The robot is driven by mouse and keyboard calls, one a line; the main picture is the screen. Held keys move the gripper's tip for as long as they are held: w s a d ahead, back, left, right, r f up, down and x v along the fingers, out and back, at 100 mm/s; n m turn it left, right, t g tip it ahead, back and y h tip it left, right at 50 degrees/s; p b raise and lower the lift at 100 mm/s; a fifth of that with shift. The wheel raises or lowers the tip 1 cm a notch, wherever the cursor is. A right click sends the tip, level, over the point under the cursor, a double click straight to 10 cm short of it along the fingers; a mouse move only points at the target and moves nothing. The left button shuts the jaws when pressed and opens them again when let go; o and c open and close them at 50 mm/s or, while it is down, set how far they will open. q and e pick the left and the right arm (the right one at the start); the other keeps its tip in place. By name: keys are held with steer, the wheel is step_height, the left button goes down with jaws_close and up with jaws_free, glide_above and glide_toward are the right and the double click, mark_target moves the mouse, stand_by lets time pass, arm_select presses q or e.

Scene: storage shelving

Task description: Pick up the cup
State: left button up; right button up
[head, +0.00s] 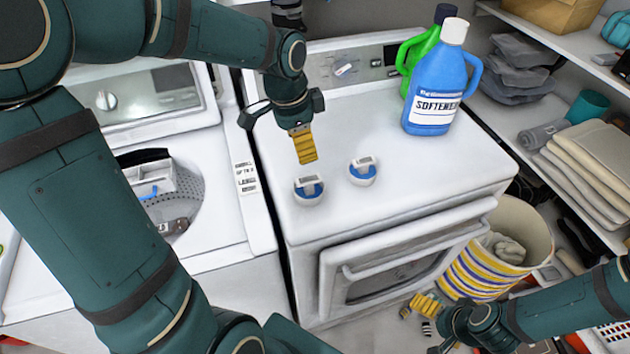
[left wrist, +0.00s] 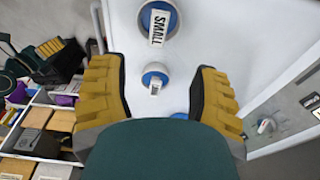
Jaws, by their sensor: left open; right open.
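In the left wrist view the left gripper (left wrist: 154,66) is open and empty. That view shows a round cup labelled SMALL (left wrist: 171,24) and another blue and white round thing (left wrist: 155,70) between the fingers. My right gripper (head: 424,306) is open, low in front of the dryer.
Blue softener (head: 437,85) and green (head: 413,52) bottles stand at the dryer's back right. An open washer (head: 215,215) is at left. A striped basket (head: 490,262) and shelves with folded cloths (head: 590,165) are at right. The dryer's right front is clear.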

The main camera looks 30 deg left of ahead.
mark_target(308, 179)
arm_select(q)
steer(key=f, duration=0.5)
steer(key=f+b, duration=0.1)
steer(key=f, duration=0.1)
steer(key=shift+w+d+f, duration=0.15)
steer(key=shift+d+f, duration=0.25)
steer(key=f, duration=0.3)
steer(key=f+b, duration=0.1)
steer(key=shift+w+d+f, duration=0.15)
steer(key=shift+w+f, duration=0.1)
steer(key=shift+f, duration=0.05)
jaws_close()
arm_select(e)
steer(key=shift+s+a+f, duration=0.1)
steer(key=shift+s+f, duration=0.2)
steer(key=shift+f, duration=0.25)
steer(key=shift+s+f, duration=0.25)
steer(key=shift+f, duration=0.3)
